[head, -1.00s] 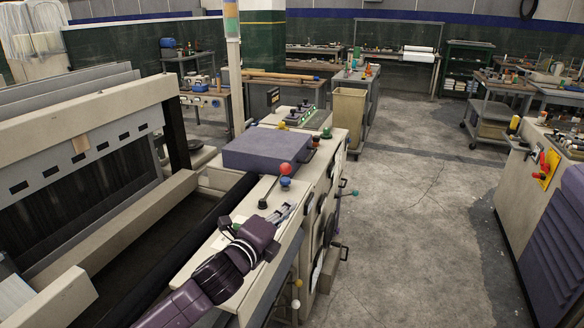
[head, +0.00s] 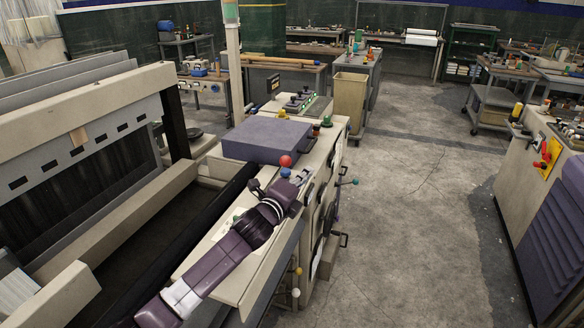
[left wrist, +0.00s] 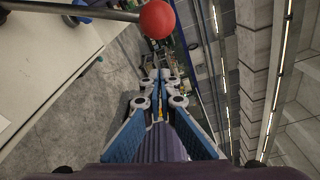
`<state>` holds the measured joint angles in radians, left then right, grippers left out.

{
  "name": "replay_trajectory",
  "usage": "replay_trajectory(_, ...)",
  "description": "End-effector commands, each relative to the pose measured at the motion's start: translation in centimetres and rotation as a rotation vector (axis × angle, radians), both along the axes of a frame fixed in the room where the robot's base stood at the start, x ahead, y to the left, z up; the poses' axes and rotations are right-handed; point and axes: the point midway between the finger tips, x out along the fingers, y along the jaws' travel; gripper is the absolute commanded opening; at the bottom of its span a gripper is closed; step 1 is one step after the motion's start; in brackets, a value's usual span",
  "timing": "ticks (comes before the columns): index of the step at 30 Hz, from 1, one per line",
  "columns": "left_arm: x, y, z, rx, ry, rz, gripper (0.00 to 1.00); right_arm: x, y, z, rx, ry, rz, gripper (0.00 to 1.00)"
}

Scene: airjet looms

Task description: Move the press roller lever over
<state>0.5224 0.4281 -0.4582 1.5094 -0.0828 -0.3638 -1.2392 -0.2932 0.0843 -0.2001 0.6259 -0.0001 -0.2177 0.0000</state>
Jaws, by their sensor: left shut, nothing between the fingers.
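A lever with a red ball knob (head: 285,161) stands on the machine's beige top, by the purple-grey block; which lever the task means is not labelled. Its red ball also shows at the top of the left wrist view (left wrist: 157,19), on a metal rod coming from the left. My left gripper (head: 304,177) is shut and empty, just right of and below the red ball in the head view. My arm hides most of the rod. In the left wrist view the closed fingers (left wrist: 160,76) lie below the ball, with no clear contact. My right gripper is not in view.
A blue knob (head: 285,173) sits just below the red ball. The purple-grey block (head: 265,140) lies behind it. A teal-knobbed lever (head: 354,182) sticks out from the machine's right side. The aisle floor (head: 410,220) to the right is clear.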

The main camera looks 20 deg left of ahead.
Motion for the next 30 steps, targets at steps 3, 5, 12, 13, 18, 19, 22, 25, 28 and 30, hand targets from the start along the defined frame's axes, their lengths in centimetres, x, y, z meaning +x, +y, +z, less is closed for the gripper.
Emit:
replay_trajectory(3,-0.5,2.3,1.0,0.004,0.002,0.005,0.0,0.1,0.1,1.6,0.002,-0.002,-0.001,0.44)
replay_trajectory(5,-0.6,2.8,1.1,0.003,0.001,0.004,0.0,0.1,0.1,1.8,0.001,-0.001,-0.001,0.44)
replay_trajectory(12,-0.8,3.8,1.2,0.002,0.0,0.002,0.0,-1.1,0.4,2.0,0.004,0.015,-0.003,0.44)
replay_trajectory(13,-0.8,3.8,1.2,0.002,0.0,0.002,0.0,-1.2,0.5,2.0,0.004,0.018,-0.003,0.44)
replay_trajectory(18,-0.8,3.8,1.2,0.001,0.0,0.002,0.0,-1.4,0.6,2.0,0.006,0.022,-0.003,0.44)
replay_trajectory(19,-0.8,3.8,1.2,0.001,0.0,0.002,0.0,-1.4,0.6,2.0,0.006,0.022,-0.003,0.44)
replay_trajectory(22,-0.8,3.8,1.2,-0.001,0.0,0.002,0.0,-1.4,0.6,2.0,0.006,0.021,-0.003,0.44)
replay_trajectory(25,-0.8,4.0,1.4,-0.013,0.001,0.002,0.0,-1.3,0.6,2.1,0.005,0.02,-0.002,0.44)
replay_trajectory(28,-0.8,4.3,1.8,-0.04,0.001,0.003,0.0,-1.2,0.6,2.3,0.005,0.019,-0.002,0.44)
replay_trajectory(30,-0.8,4.7,2.1,-0.071,0.003,0.003,0.0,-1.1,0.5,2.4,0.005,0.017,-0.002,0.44)
